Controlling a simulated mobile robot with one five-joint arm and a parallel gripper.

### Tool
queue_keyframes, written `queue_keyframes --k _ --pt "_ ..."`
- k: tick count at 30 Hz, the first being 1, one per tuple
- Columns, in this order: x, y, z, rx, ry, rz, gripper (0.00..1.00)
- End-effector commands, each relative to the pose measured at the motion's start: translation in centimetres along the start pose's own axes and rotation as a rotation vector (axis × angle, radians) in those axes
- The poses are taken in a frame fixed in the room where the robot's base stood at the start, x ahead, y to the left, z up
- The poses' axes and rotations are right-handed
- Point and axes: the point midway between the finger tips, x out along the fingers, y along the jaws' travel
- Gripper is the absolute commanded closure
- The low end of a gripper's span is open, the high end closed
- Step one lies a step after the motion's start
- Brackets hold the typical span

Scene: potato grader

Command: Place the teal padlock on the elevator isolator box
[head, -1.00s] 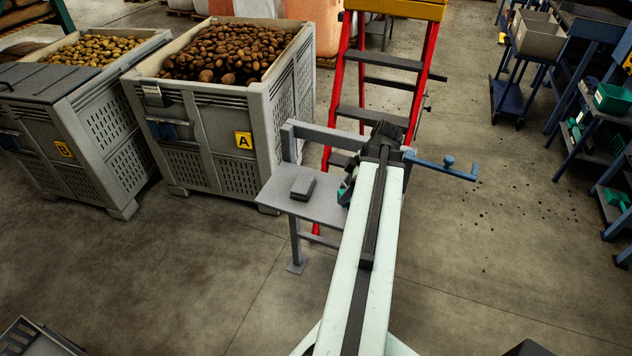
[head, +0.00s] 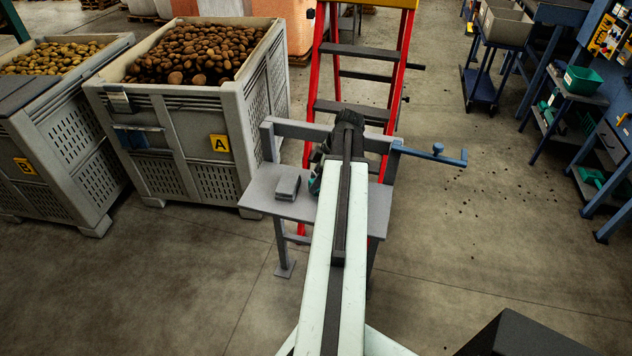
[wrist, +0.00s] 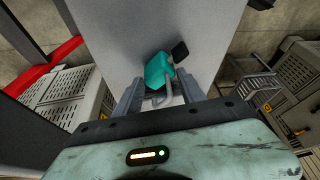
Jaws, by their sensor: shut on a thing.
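The teal padlock (wrist: 158,70) is between the two fingers of my gripper (wrist: 160,90) in the wrist view. Its metal shackle points back toward the gripper's body. A small black piece (wrist: 180,50) shows just past the padlock; I cannot tell whether it is attached. A plain light grey surface lies behind the padlock; I cannot tell whether they touch. In the head view my arm's end hides most of the gripper, with a small teal patch beside it over the grey stand. I cannot pick out the elevator isolator box for certain.
The grey stand (head: 262,198) carries a small grey block (head: 288,187). A red ladder (head: 308,90) stands behind it. Potato bin A (head: 190,110) and bin B (head: 60,170) are at left. A blue crank handle (head: 435,155) sticks out right. Open floor lies right, before blue shelving (head: 560,100).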

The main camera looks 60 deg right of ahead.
Motion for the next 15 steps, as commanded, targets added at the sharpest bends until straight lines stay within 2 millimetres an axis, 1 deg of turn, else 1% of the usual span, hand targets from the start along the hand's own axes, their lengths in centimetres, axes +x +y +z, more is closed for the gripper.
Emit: queue_keyframes --k 3,4,5,6,15 --pt "0.43 -0.01 0.13 -0.001 0.0 0.0 1.0" --pt "0.27 -0.01 0.07 -0.001 0.0 0.0 0.45" --pt "0.24 -0.01 0.06 -0.001 0.0 0.0 0.36" --pt "0.23 -0.01 0.06 -0.001 0.0 0.0 0.31" --pt "0.12 0.01 0.11 0.001 0.0 0.0 0.31"
